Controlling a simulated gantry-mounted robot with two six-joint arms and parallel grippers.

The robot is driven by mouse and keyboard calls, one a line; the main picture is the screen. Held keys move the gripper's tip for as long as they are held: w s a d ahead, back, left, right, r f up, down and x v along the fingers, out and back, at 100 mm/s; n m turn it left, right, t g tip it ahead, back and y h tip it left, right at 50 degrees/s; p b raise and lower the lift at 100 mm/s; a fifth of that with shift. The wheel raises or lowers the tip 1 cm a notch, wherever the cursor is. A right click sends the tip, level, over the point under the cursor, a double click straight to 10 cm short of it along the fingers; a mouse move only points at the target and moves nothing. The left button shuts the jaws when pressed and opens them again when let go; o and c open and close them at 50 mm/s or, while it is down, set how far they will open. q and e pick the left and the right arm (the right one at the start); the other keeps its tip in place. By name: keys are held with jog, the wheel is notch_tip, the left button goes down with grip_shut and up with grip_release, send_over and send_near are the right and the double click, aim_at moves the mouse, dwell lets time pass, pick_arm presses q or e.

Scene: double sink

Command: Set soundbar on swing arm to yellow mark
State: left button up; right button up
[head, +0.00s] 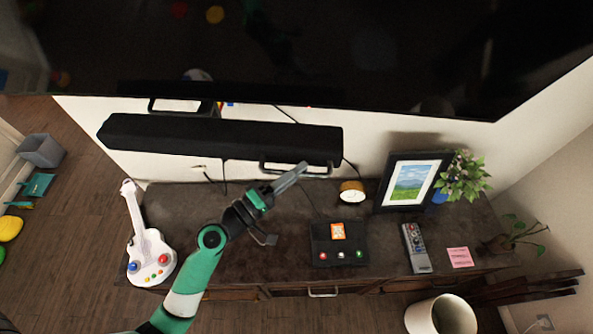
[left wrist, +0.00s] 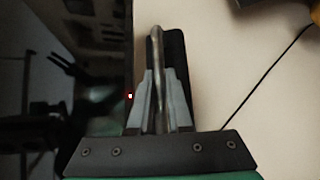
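The long black soundbar (head: 220,138) hangs below the dark TV in the head view, tilted slightly down to the right. A pale metal loop handle (head: 325,169) shows under its right part, and another loop handle (head: 155,105) shows at its upper left. My left gripper (head: 303,167) reaches up to the lower handle. In the left wrist view, the fingers (left wrist: 159,100) close on both sides of a metal bar, apparently that handle. Small coloured marks (head: 229,104) show above the soundbar, partly hidden; I cannot clearly tell a yellow one. My right gripper is not in view.
The TV (head: 400,50) overhangs the wall. On the cabinet (head: 215,250) stand a toy guitar (head: 147,250), a round clock (head: 351,191), a black button box (head: 338,245), a picture frame (head: 411,184), a plant (head: 462,177) and a remote (head: 415,247). Cables hang behind.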

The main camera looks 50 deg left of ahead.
pick_arm(q)
grip_shut()
dwell(1.0)
